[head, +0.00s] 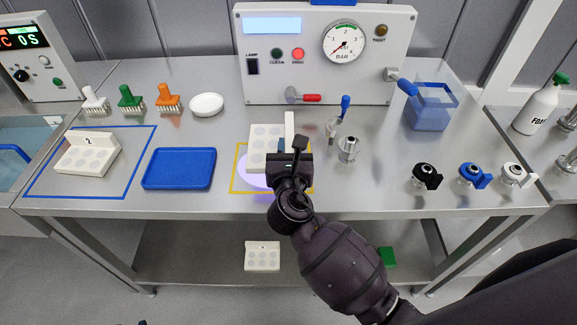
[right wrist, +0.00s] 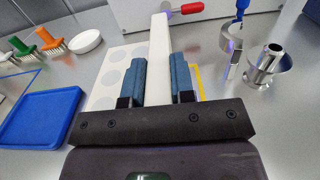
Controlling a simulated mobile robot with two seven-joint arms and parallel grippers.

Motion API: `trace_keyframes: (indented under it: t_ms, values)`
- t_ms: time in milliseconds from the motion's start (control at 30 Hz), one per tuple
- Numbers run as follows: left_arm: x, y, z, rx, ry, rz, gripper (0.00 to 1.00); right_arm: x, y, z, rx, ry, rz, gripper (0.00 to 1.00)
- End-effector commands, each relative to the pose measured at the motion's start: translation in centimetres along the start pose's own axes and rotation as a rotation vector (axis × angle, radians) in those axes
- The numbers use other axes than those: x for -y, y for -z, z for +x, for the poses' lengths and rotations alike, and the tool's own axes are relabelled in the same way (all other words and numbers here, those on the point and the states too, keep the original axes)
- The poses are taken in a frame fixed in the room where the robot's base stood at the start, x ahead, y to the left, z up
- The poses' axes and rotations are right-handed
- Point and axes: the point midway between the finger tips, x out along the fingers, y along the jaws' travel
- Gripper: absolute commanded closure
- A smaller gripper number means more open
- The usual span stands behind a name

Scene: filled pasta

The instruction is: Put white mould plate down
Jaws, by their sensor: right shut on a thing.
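My right gripper (head: 291,152) is shut on the white mould plate (head: 262,140), over the yellow-outlined square (head: 234,184) in the middle of the table. In the right wrist view, the two blue fingers (right wrist: 160,75) are on either side of the plate's raised white bar (right wrist: 159,42). The plate's flat part with pale grey round marks (right wrist: 112,70) lies left of the bar. The gripper hides part of the plate and of the square. I cannot tell whether the plate touches the table. My left gripper is not in view.
A blue tray (head: 179,169) is just left of the square. Another white mould plate (head: 88,154) sits in a blue outline. A metal fitting (head: 348,150) stands to the right, and a gauge panel (head: 325,75) behind.

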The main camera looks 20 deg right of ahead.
Motion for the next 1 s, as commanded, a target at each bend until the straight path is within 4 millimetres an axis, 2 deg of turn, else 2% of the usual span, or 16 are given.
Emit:
trace_keyframes:
  t_ms: [33, 233, 500, 767, 1000]
  values:
    - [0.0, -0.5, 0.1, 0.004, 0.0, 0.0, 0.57, 0.0, 0.7, 0.0, 0.0, 0.0, -0.002, 1.0]
    - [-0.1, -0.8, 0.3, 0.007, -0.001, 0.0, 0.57, 0.0, 1.8, 0.0, 0.002, -0.001, -0.001, 1.0]
    - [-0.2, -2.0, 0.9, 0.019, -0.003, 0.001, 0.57, 0.0, 5.3, 0.0, 0.0, -0.001, -0.001, 1.0]
    - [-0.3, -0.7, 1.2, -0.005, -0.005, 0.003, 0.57, 0.0, 5.4, 0.1, 0.004, -0.001, 0.0, 1.0]
    - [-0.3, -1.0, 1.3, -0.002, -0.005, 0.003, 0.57, 0.0, 5.8, 0.1, 0.003, -0.001, 0.0, 1.0]
